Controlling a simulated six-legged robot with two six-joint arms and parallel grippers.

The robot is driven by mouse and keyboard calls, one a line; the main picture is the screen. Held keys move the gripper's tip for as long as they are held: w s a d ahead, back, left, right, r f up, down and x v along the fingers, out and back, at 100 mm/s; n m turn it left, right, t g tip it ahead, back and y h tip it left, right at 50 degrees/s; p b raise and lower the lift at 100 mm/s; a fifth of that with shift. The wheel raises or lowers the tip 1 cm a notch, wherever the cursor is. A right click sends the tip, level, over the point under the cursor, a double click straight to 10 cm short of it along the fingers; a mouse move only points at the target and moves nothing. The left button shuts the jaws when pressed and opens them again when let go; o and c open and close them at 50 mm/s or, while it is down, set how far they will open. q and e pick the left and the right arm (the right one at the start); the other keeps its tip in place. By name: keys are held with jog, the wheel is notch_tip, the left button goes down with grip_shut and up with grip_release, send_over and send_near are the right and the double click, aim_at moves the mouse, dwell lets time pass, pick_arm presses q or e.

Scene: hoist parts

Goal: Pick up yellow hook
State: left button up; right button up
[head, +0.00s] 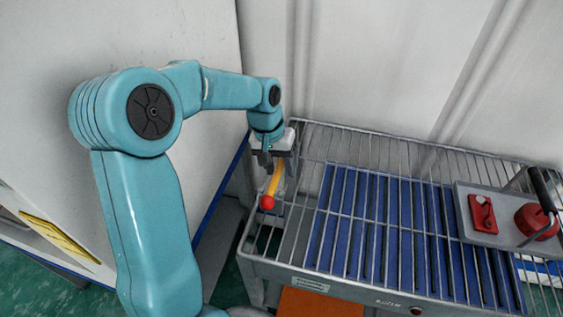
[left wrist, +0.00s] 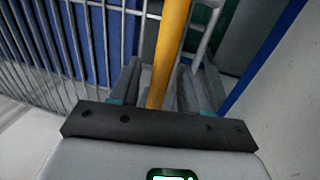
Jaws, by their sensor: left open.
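A yellow bar with a red ball at its end, which I take for the yellow hook (head: 274,181), is at the left end of the wire rack; its upper part is hidden behind my gripper in the head view. My left gripper (head: 267,158) points down over it, open. In the left wrist view the yellow bar (left wrist: 168,50) runs between the two spread fingers of the left gripper (left wrist: 160,82). Whether the fingers touch it I cannot tell. My right gripper is not in view.
The wire rack (head: 400,162) has blue slats beneath its middle. A grey tray (head: 466,205) at the right holds a red block (head: 482,213) and a round red part (head: 535,222) with a black handle. White walls stand close behind and left.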

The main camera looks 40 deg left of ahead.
aim_at(280, 163)
pick_arm(q)
jog(key=shift+w, duration=0.1)
grip_shut()
notch_tip(280, 163, up, 20)
jog(key=p, duration=0.2)
dwell(0.4)
jog(key=c, duration=0.7)
grip_release()
grip_shut()
